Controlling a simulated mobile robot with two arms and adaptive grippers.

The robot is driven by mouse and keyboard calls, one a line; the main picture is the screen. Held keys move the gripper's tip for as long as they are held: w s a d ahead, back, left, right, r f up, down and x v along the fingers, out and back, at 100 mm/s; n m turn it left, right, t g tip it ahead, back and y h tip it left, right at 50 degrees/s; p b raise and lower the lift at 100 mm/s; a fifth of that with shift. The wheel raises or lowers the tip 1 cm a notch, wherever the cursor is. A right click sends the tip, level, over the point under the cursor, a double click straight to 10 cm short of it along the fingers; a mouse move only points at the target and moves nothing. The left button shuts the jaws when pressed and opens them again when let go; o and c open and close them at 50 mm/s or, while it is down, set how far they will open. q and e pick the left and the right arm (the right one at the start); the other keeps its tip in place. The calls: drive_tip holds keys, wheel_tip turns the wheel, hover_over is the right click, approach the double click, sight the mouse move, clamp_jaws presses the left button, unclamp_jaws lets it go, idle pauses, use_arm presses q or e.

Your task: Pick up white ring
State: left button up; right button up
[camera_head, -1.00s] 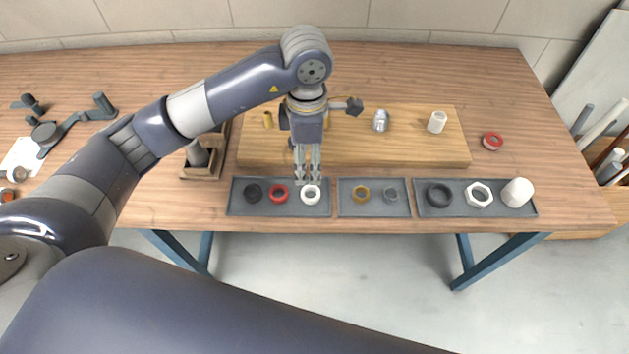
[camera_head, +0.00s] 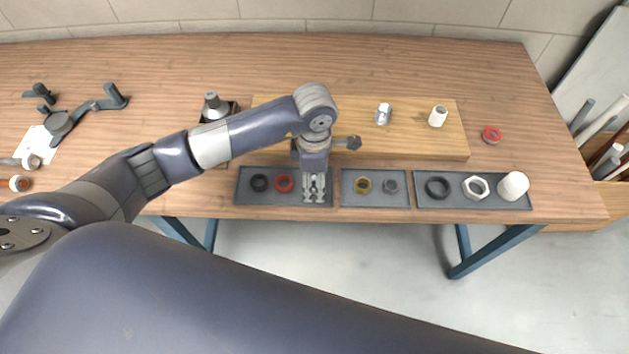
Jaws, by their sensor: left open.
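The white ring was at the right end of the left grey tray (camera_head: 270,199) a second ago; now my left gripper (camera_head: 314,198) covers that spot, and I cannot make the ring out apart from the pale fingers. The left gripper points down over the right part of that tray and is open. A red ring (camera_head: 284,183) lies just left of the fingers, and a black ring (camera_head: 259,183) lies left of it. My right gripper is not in view.
A middle tray (camera_head: 375,201) holds a brass ring (camera_head: 363,185) and a grey ring (camera_head: 391,186). The right tray (camera_head: 455,203) holds a black ring, a white hex nut (camera_head: 475,187) and a white cap (camera_head: 513,185). A wooden board (camera_head: 430,146) lies behind.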

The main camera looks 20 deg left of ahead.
use_arm(q)
drive_tip(key=c, duration=0.9)
drive_tip(key=shift+o, duration=0.2)
drive_tip(key=shift+r, duration=0.1)
